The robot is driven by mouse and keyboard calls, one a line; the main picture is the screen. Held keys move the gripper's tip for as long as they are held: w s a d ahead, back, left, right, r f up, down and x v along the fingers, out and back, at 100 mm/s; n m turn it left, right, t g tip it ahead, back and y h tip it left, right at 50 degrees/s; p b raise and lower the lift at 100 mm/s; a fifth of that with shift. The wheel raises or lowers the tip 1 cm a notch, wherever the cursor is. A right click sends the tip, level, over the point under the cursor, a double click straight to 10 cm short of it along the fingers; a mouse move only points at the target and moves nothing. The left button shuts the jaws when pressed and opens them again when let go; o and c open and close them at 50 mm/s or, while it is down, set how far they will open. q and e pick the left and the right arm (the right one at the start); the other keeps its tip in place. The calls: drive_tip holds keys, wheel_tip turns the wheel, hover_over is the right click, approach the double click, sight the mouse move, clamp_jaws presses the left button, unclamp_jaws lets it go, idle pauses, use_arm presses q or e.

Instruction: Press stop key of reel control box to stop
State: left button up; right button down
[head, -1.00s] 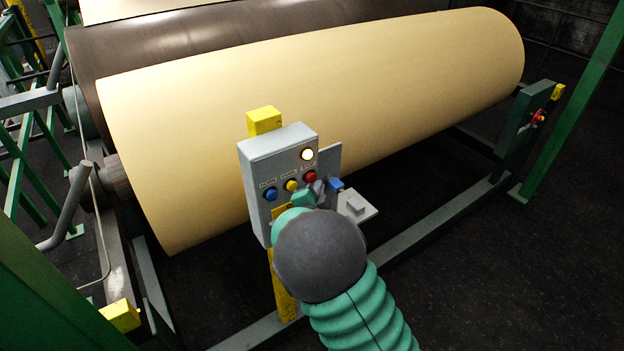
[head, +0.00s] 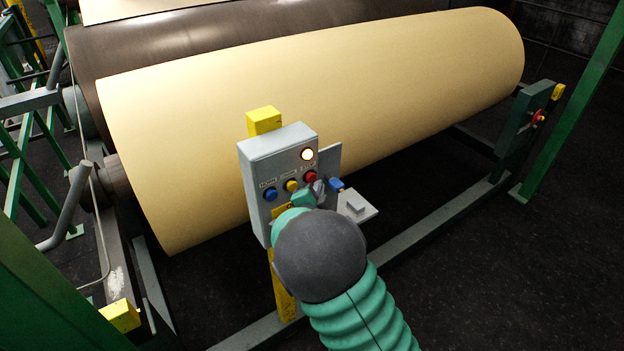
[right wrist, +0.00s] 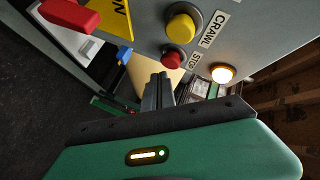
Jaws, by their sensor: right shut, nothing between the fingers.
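The grey reel control box (head: 268,158) stands on a yellow post in front of the large cream roll. On its face are a blue button (head: 271,194), a yellow button (head: 292,186), a red button (head: 310,177) and a lit lamp (head: 307,154). In the right wrist view the red stop key (right wrist: 173,59) sits by a STOP label, near the yellow button (right wrist: 183,27) by CRAWL. My right gripper (head: 319,186) is shut and empty, its fingertips just below and right of the red key. I cannot tell if they touch it. My left gripper is not in view.
The big cream roll (head: 320,110) lies close behind the box. A small grey plate (head: 357,207) juts out right of the box near my gripper. A green post (head: 575,110) stands at the right. Dark floor is open at the lower right.

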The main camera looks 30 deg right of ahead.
drive_tip(key=shift+w+r, duration=0.1)
drive_tip(key=shift+w, duration=0.3)
drive_tip(key=shift+w, duration=0.5)
idle(0.7)
drive_tip(key=shift+s, duration=0.15)
drive_tip(key=shift+s+b, duration=0.5)
drive_tip(key=shift+s, duration=0.3)
drive_tip(key=s, duration=0.1)
drive_tip(key=s+b, duration=0.1)
drive_tip(key=s, duration=0.3)
drive_tip(key=shift+d, duration=0.25)
